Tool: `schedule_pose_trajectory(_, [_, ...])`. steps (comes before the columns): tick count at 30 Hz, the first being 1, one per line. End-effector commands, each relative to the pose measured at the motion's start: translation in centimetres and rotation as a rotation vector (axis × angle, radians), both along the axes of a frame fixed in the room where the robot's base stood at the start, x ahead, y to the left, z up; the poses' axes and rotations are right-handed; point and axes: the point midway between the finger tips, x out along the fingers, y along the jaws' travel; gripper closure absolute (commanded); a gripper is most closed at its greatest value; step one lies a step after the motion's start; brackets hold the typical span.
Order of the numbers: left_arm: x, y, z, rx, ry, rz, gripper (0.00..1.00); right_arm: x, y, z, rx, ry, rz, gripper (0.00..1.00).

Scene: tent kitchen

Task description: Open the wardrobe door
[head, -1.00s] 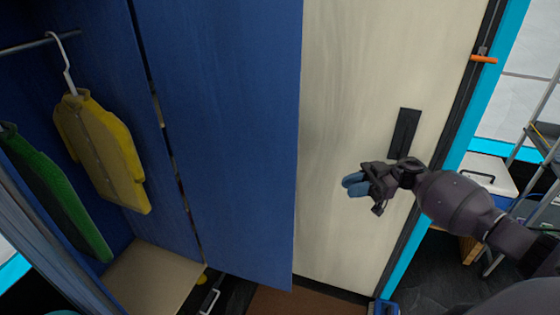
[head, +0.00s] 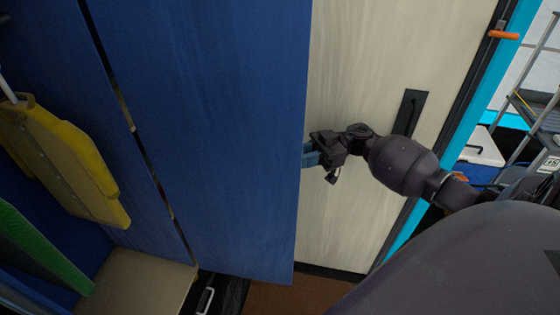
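The wardrobe stands open at the left, with its blue interior (head: 60,50) in view. A tall blue door panel (head: 215,140) stands swung out beside it, with a narrow gap along its left side. My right gripper (head: 311,155) is at the free right edge of this panel, with its blue fingertips partly hidden there. I cannot tell whether it touches the panel or whether the fingers are open. A pale wood panel (head: 350,90) with a dark handle (head: 410,112) stands behind my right arm. My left gripper is not in view.
A yellow jacket (head: 65,160) and a green garment (head: 40,255) hang inside the wardrobe above a pale wooden base (head: 145,283). A metal shelf rack (head: 535,120) and a white-lidded box (head: 480,148) stand at the far right. Brown floor (head: 285,298) shows below the panel.

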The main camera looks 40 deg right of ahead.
Motion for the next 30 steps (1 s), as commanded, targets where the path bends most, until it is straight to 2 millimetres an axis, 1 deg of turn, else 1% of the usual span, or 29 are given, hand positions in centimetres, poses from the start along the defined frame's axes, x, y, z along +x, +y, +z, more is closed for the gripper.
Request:
schedule_pose_trajectory(1, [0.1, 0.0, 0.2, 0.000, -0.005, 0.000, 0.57, 0.2, 0.9, 0.2, 0.004, -0.003, 0.001, 0.78])
schedule_pose_trajectory(3, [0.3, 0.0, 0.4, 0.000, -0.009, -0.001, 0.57, 0.5, 2.1, 0.1, 0.003, -0.003, 0.001, 0.78])
schedule_pose_trajectory(6, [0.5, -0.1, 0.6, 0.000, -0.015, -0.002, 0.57, 0.8, 3.5, 0.1, 0.002, -0.003, 0.000, 0.78])
schedule_pose_trajectory(10, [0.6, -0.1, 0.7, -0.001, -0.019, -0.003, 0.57, 1.1, 4.9, 0.1, 0.001, -0.001, 0.000, 0.78])
schedule_pose_trajectory(15, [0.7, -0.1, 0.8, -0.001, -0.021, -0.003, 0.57, 1.3, 5.7, 0.0, 0.001, 0.001, -0.001, 0.78])
schedule_pose_trajectory(24, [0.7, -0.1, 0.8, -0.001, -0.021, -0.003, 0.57, 1.4, 5.9, 0.0, 0.000, 0.001, -0.001, 0.78])
schedule_pose_trajectory(28, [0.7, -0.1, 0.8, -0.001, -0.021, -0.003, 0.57, 1.4, 5.9, 0.0, 0.000, 0.001, -0.001, 0.98])
schedule_pose_trajectory(30, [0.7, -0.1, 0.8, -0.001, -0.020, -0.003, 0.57, 1.4, 5.9, 0.0, 0.000, 0.001, -0.001, 1.00])
